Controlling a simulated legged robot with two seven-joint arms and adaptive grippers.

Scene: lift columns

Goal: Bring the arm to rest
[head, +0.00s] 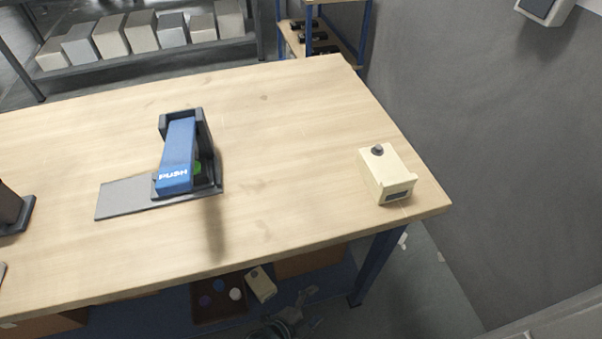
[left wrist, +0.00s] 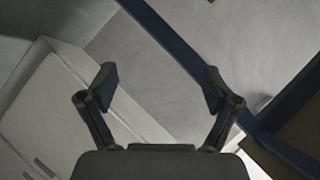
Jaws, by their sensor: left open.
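My left gripper (left wrist: 160,84) is open in the left wrist view, its two fingers spread wide with nothing between them. Behind the fingers are grey floor and dark blue beams. In the head view, a grey shape low at the bottom edge appears to be my left gripper (head: 290,314), below the front edge of the wooden table (head: 290,150); its fingers are hard to make out there. It is apart from the things on the tabletop. My right gripper is not in view.
A blue push device (head: 178,155) stands on a grey plate (head: 125,197) on the table. A cream box (head: 386,174) with a dark knob is near the right corner. Below are a dark tray (head: 207,308) and another cream box (head: 262,284). The table's middle is clear.

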